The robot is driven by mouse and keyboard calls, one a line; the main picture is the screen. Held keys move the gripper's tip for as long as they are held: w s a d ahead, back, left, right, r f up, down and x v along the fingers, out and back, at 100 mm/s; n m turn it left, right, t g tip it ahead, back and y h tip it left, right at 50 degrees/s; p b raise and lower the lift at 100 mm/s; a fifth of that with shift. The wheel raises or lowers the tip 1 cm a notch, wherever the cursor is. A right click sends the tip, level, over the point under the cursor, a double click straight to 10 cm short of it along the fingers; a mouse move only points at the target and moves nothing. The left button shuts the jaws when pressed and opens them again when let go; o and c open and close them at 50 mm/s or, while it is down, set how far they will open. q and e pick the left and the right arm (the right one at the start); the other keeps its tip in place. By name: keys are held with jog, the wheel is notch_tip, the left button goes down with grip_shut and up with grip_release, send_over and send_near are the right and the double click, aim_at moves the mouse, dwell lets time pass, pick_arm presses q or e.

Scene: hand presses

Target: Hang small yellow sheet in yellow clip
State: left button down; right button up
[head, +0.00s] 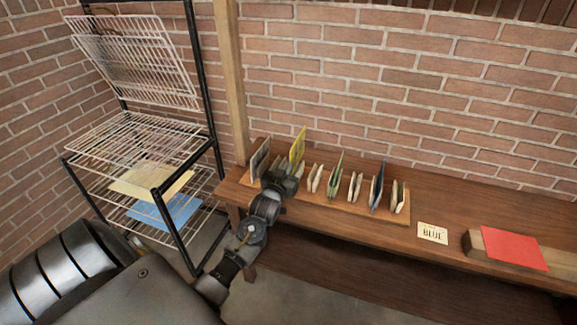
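A small yellow sheet (298,146) stands upright near the left end of a row of clips on a wooden board (385,214) on the bench. My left gripper (284,172) is at the lower part of this sheet, in front of it. The gripper is dark and small here, and I cannot tell whether its fingers are shut on the sheet or apart. The clip under the yellow sheet is hidden by the gripper, so its colour does not show. My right gripper is not in view.
A grey sheet (260,158) stands left of the gripper; a green sheet (336,174) and a dark blue one (377,186) stand right. A wire rack (135,135) holds pale yellow and blue sheets.

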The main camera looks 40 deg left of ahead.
pick_arm(q)
jog(key=p+v, duration=0.3)
jog(key=v, duration=0.3)
dwell(0.4)
jog(key=shift+d+r, duration=0.1)
dwell(0.3)
jog(key=s+d+r+m+h, duration=0.2)
jog(key=d+r, duration=0.5)
jog(key=d, duration=0.4)
jog(key=s+d+r+m+t+h, duration=0.1)
jog(key=s+d+r+h, duration=0.2)
jog(key=s+d+r, duration=0.3)
jog(key=d+r, duration=0.2)
jog(key=d, duration=0.3)
jog(key=shift+s+m+h, duration=0.25)
jog(key=shift+m+h, duration=0.15)
